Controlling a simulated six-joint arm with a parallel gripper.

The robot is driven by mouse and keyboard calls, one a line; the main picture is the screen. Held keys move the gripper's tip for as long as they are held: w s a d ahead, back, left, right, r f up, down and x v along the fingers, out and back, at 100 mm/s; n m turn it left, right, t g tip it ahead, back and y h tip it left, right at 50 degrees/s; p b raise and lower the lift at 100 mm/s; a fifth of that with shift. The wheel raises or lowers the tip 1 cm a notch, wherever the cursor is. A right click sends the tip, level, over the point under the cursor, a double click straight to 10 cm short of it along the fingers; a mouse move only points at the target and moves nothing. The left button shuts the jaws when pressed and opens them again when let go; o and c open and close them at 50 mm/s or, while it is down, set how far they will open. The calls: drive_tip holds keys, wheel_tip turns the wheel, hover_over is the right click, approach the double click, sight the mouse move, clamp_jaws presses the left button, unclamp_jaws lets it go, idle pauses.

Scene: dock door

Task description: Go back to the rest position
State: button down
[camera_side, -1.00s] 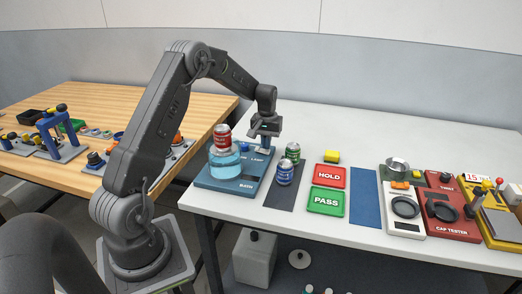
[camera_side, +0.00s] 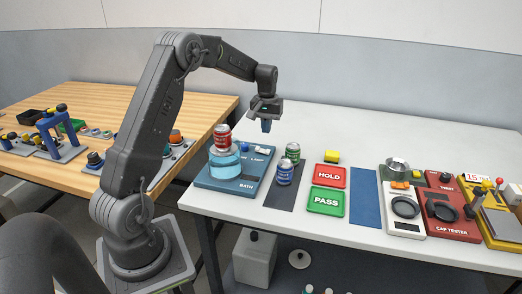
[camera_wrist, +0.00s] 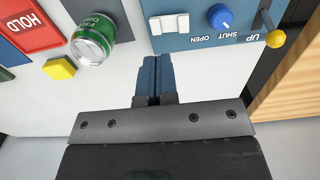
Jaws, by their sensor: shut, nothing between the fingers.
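My gripper (camera_side: 266,125) is shut and empty, held in the air above the white table behind the blue bath unit. In the wrist view its two blue fingers (camera_wrist: 154,75) are pressed together over bare white table. The bath unit (camera_side: 218,182) has a clear water tank with a red can (camera_side: 222,138) above it. The unit's panel in the wrist view (camera_wrist: 185,42) shows a blue knob (camera_wrist: 220,17), white switches and a lever with a yellow tip (camera_wrist: 275,38).
A green can (camera_side: 292,153) and a blue can (camera_side: 285,172) stand right of the bath. Beyond are a yellow block (camera_side: 332,156), the red HOLD plate (camera_side: 331,177) and the green PASS plate (camera_side: 327,201). A scale (camera_side: 404,224) and cap tester (camera_side: 450,222) stand farther right. The air around my gripper is clear.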

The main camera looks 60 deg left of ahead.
drive_tip(key=shift+r, duration=0.1)
drive_tip(key=s+d+r+m+t, duration=0.15)
drive_tip(key=s+d+r, duration=0.25)
drive_tip(key=d+r, duration=0.4)
drive_tip(key=s+d+r+m+t, duration=0.1)
drive_tip(key=s+d+r+m, duration=0.35)
drive_tip(key=d, duration=0.65)
drive_tip(key=s+d+m+t, duration=0.1)
drive_tip(key=s+d, duration=0.4)
drive_tip(key=s, duration=0.3)
drive_tip(key=s+d+m+t, duration=0.2)
drive_tip(key=s+d, duration=0.3)
drive_tip(key=s, duration=0.3)
drive_tip(key=shift+s+d+r, duration=0.15)
drive_tip(key=shift+s+r, duration=0.05)
drive_tip(key=shift+r, duration=0.05)
